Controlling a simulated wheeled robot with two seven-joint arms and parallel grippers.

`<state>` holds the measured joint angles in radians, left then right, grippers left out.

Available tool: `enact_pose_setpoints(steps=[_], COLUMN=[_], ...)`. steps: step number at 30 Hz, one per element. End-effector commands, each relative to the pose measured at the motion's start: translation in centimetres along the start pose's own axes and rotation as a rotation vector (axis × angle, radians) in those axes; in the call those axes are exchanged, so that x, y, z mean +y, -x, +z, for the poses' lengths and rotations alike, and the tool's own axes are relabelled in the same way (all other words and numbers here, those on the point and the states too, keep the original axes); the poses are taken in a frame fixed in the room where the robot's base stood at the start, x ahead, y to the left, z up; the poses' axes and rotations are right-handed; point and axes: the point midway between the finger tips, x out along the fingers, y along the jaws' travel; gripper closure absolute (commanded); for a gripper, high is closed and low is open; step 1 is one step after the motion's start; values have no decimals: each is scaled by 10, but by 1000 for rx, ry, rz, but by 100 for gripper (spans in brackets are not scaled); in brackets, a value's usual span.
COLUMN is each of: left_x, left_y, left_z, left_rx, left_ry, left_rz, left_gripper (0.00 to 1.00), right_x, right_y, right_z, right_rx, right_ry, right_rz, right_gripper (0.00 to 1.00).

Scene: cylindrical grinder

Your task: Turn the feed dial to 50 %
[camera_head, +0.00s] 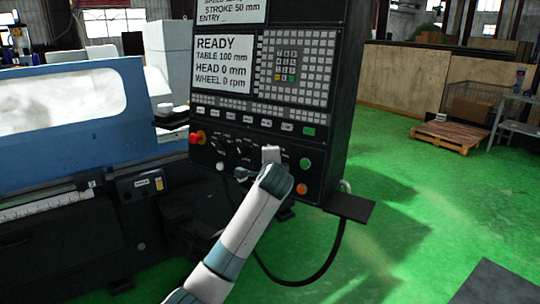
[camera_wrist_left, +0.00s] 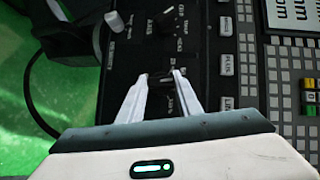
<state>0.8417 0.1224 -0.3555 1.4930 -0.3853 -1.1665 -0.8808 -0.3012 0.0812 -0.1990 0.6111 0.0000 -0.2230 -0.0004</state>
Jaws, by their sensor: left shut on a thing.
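The black control panel (camera_head: 240,150) stands in the middle of the head view, with a row of small dials low on its face. My left gripper (camera_head: 242,173) reaches this row from below, and its wrist hides part of the panel. In the left wrist view, the two pale fingers of my left gripper (camera_wrist_left: 160,76) are closed on the sides of a small dark dial (camera_wrist_left: 160,82). I take this for the feed dial; its label and setting cannot be read. My right gripper is not in view.
A red emergency button (camera_head: 197,138) is at the panel's left edge. Green (camera_head: 305,163) and orange (camera_head: 301,188) buttons are at its right. Another black knob (camera_wrist_left: 226,26) and a white knob (camera_wrist_left: 114,20) are near the gripper. The screen (camera_head: 223,64) reads READY.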

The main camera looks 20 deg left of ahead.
Motion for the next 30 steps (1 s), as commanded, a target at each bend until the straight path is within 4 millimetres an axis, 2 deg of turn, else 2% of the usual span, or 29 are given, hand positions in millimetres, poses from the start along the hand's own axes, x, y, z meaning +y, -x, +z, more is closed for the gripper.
enact_pose_setpoints(steps=[1,9,27,28,30], left_x=[-2,-2,1,1,0], left_y=[1,0,0,0,0], left_z=[-1,0,0,0,0], left_rx=[-1,-1,-1,-1,-1], left_ry=[19,104,137,137,137], left_rz=[19,76,97,97,97], left_gripper=[91,91,91,64,50], right_x=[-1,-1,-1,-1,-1], right_y=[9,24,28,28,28], right_z=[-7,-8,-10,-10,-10], right_rx=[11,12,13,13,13], right_ry=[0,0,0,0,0], right_rz=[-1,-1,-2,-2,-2], right_gripper=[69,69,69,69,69])
